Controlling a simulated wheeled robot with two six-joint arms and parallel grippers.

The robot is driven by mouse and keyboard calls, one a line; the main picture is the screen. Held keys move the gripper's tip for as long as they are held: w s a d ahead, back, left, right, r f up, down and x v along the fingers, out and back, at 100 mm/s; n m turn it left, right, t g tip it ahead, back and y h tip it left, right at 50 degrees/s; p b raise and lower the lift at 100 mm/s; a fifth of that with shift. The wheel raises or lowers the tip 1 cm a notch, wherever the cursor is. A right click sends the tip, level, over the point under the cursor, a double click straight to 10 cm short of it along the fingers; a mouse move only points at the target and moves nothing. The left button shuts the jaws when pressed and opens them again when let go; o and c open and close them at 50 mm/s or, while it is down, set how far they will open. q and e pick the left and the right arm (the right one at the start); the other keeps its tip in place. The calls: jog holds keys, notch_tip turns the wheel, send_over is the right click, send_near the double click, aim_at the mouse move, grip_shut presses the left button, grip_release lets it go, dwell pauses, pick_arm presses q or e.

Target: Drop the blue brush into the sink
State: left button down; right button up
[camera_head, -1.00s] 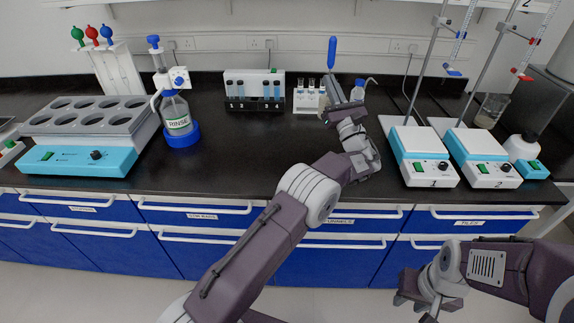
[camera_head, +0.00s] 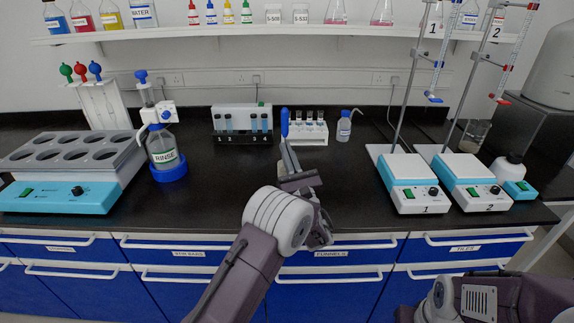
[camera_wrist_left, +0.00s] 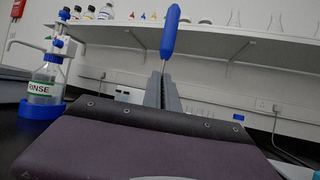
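The blue brush (camera_head: 284,122) stands upright in my left gripper (camera_head: 287,155), blue end up, above the black bench. The gripper's fingers are shut on its thin lower part. In the left wrist view the brush (camera_wrist_left: 170,32) points up from between the two grey fingers (camera_wrist_left: 163,90), tilted slightly right. My right gripper (camera_head: 408,313) is at the bottom right, mostly cut off by the frame edge, so its opening cannot be told. No sink is visible in any view.
Behind the brush stand a vial rack (camera_head: 242,138), a white tube rack (camera_head: 305,130) and a small bottle (camera_head: 344,127). The rinse bottle (camera_head: 163,147) and heating block (camera_head: 75,160) are left, two stirrers (camera_head: 408,183) right. A shelf (camera_head: 200,33) runs above. The bench front is fairly clear.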

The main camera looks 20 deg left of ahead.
pick_arm(q)
notch_tip(320, 180, down, 4)
jog(key=shift+r+b, duration=0.15)
jog(key=shift+b, duration=0.25)
jog(key=shift+f, duration=0.3)
jog(key=c, duration=1.6)
grip_release()
jog(key=shift+c, duration=0.2)
